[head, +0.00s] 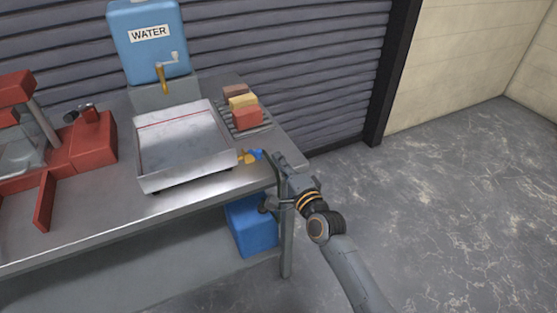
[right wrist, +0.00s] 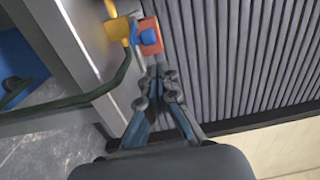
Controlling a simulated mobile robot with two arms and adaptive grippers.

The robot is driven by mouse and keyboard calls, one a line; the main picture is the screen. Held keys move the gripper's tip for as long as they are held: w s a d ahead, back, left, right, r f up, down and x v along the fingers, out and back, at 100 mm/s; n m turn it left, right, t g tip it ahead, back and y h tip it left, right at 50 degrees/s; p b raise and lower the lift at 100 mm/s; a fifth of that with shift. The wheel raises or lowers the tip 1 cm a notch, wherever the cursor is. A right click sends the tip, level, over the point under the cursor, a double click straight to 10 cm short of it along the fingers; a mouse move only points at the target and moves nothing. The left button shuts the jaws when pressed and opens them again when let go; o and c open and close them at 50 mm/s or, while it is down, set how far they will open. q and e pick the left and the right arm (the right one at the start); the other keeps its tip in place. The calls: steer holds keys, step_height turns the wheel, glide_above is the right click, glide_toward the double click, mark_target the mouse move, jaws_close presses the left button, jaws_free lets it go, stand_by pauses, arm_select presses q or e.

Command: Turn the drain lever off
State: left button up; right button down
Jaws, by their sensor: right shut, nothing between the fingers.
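The drain valve sits at the right side of the metal tub (head: 186,178), with a yellow body (head: 247,158) and a blue lever (head: 257,153). In the right wrist view the yellow body (right wrist: 117,28) is at the top, with the blue lever (right wrist: 143,39) just right of it. My right gripper (head: 268,155) is shut and empty, just right of the lever. In the wrist view its fingertips (right wrist: 160,72) point toward the lever, with a small gap appearing between them. My left gripper is out of view.
A blue WATER tank (head: 150,60) with a tap stands behind the tub. Several bricks, including a red one (head: 247,117), lie on a rack at the right. A blue bucket (head: 247,230) is below the table edge. A red machine (head: 92,145) is at left. The right floor is clear.

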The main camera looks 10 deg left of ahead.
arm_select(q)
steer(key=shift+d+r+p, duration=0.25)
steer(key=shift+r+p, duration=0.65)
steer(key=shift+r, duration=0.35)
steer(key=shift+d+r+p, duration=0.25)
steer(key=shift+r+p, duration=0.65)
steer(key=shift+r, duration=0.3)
arm_select(e)
steer(key=s+a, duration=0.3)
steer(key=s, duration=0.6)
steer(key=shift+a+f, duration=0.15)
steer(key=shift+f, duration=0.05)
